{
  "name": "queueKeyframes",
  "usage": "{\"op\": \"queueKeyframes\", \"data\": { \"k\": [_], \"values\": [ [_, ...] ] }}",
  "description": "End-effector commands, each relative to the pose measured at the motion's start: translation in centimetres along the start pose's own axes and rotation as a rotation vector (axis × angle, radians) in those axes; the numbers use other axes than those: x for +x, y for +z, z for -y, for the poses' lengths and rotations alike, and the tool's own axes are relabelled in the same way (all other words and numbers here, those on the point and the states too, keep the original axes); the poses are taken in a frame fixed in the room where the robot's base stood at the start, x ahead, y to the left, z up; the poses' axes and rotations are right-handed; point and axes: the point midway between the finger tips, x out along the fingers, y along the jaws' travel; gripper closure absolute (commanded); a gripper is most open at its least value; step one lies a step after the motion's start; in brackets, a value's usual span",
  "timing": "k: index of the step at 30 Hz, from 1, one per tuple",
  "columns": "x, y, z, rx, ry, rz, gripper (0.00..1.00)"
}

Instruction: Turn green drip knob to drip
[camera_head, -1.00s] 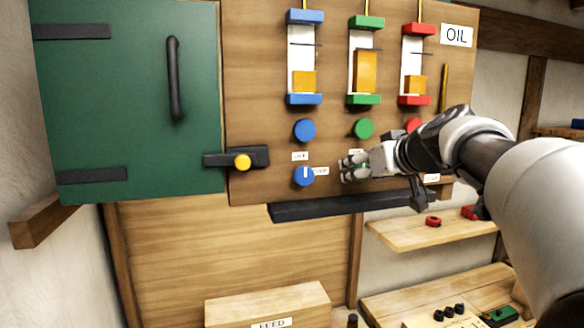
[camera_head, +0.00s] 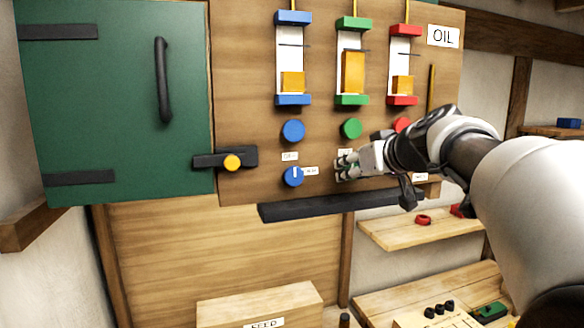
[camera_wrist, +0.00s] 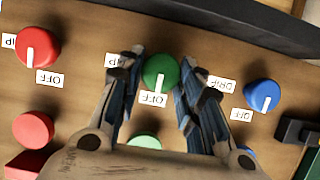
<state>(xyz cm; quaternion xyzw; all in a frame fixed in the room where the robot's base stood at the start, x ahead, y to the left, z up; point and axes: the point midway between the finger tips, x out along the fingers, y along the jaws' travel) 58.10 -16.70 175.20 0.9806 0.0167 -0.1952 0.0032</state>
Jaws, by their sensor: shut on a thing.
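The green drip knob (camera_wrist: 160,72) sits between the two fingers of my gripper (camera_wrist: 158,84) in the wrist view. The fingers are closed on its sides. Its white pointer line points down in that view, toward its OFF label (camera_wrist: 153,99). Its partly covered DRIP label (camera_wrist: 117,61) is to the left of the knob. In the head view my gripper (camera_head: 345,166) is at the panel, below the round green knob (camera_head: 351,128), and hides most of the drip knob.
The blue drip knob (camera_wrist: 263,95) and red drip knob (camera_wrist: 38,47) flank the green one. A dark ledge (camera_head: 330,206) runs along the panel's bottom, close below my gripper. A yellow-knobbed latch (camera_head: 232,162) and a green door (camera_head: 115,110) are at left.

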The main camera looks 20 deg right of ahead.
Motion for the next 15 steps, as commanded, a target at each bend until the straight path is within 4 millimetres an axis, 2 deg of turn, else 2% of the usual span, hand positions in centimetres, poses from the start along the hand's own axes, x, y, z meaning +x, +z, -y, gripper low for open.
{"op": "queueKeyframes", "data": {
  "k": [8,15],
  "values": [
    [0.03,0.05,-0.16,0.05,-0.019,-0.002,0.91],
    [0.08,0.17,-0.38,0.193,-0.078,-0.003,0.91]
  ]
}}
